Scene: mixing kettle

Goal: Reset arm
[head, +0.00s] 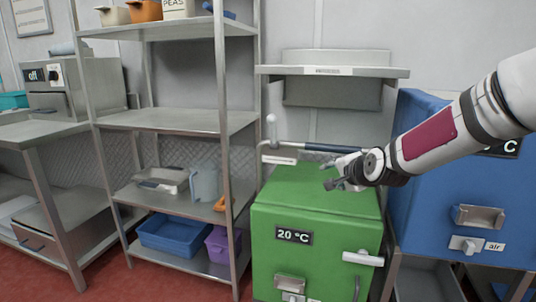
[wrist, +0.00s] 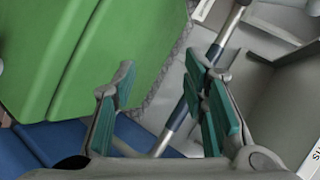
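My arm reaches in from the right in the head view. My gripper (head: 332,172) hangs above the top of the green box (head: 318,240), which has a "20 °C" display on its front. In the wrist view my gripper (wrist: 162,78) has its two teal-padded fingers apart, with nothing clearly held between them. A rod with a dark blue sleeve (head: 312,147) runs behind my gripper; it also shows in the wrist view (wrist: 187,105), crossing between and beyond the fingers. Whether the rod touches a finger I cannot tell.
A blue box (head: 425,195) stands close on the right, behind my arm. A wall shelf (head: 340,72) is above the rod. A metal rack (head: 185,122) with tubs stands left of the green box. A steel table (head: 35,132) is at far left.

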